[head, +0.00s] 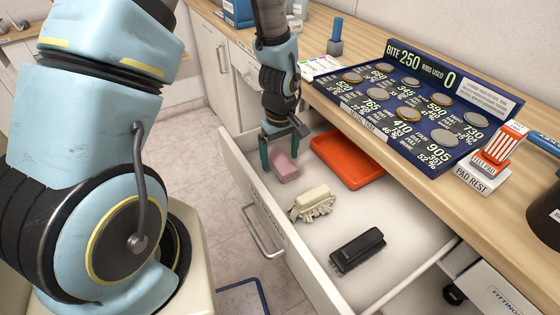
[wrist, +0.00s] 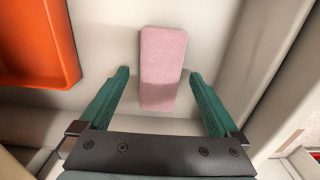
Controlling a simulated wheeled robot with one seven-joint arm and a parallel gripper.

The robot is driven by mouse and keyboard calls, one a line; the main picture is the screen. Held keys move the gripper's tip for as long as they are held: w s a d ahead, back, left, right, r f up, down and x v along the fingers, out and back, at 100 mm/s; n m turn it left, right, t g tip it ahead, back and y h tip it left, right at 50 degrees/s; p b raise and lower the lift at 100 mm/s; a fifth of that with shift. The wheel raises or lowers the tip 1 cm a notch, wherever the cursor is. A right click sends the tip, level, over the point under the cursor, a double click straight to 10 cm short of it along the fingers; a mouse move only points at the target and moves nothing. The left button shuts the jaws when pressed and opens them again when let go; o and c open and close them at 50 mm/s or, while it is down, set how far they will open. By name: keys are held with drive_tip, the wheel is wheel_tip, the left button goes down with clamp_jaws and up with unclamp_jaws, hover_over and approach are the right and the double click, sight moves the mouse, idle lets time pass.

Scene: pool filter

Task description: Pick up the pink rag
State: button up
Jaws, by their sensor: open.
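The pink rag (head: 284,167) is a small folded block lying on the floor of the open drawer (head: 350,206), near its far left corner. It also shows in the wrist view (wrist: 162,70), upright in the picture and between the lines of my two fingers. My gripper (head: 283,150) reaches down into the drawer at the rag, with its green fingers apart. In the wrist view the fingertips (wrist: 158,74) stand on either side of the rag's lower part, with a gap on both sides. Whether the fingers are down at the rag's height I cannot tell.
An orange tray (head: 346,160) lies right of the rag. A cream brush-like item (head: 312,204) and a black block (head: 357,250) are nearer in the drawer. The drawer walls stand close to my gripper. A blue board with discs (head: 408,105) is on the counter above.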

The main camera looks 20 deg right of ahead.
sight(280, 159)
drive_tip(key=shift+f, duration=0.85)
drive_tip(key=c, duration=1.4)
drive_tip(key=shift+r, duration=0.15)
drive_tip(key=shift+c, duration=0.2)
wheel_tip(280, 159, up, 10)
drive_tip(key=shift+f+b, duration=0.1)
drive_tip(key=shift+b, duration=0.5)
